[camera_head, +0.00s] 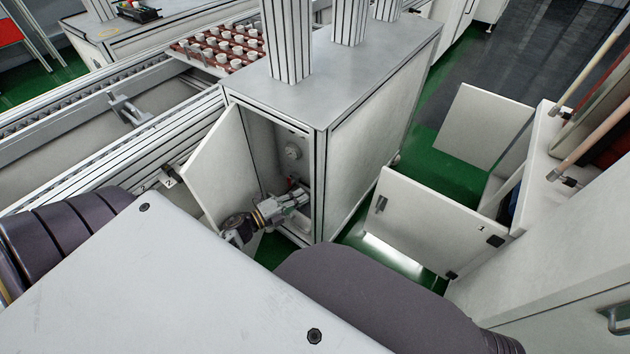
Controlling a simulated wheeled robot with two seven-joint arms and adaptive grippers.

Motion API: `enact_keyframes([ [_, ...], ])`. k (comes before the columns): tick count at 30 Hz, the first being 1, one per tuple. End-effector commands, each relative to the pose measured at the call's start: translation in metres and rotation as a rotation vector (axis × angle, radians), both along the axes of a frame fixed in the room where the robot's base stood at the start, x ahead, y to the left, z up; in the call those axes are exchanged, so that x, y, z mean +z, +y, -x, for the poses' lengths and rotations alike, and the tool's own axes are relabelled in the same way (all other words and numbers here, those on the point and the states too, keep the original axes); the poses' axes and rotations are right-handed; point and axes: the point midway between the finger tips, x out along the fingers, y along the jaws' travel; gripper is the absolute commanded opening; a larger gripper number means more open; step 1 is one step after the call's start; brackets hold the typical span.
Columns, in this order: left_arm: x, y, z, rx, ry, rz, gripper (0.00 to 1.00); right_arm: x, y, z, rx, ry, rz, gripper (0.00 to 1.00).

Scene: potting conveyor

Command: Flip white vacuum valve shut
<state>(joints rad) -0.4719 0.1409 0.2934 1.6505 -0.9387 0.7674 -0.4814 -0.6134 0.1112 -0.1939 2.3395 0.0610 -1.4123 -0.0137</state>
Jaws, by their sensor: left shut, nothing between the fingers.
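The narrow cabinet under the conveyor station stands open, its door (215,172) swung to the left. Inside, a round white fitting (293,152) sits on the back wall; I cannot tell whether it is the white vacuum valve or which way any lever points. A small red part (291,183) shows lower down, just behind my gripper. My left gripper (303,197) reaches into the cabinet opening below the white fitting. It is shut with nothing in it, and it hides part of the lower interior. My right gripper is not in view.
The cabinet's right side panel (362,135) and its open door bound the opening closely. To the right stands another cabinet with an open door (440,225) marked 1. A tray of white cups (180,47) sits on the conveyor behind. Green floor (350,232) shows between the cabinets.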

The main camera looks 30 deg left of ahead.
Motion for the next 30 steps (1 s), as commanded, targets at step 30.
enact_keyframes([
  [30,0.000,-0.014,-0.032,-0.004,-0.006,-0.005,0.00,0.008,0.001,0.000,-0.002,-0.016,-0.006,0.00],
])
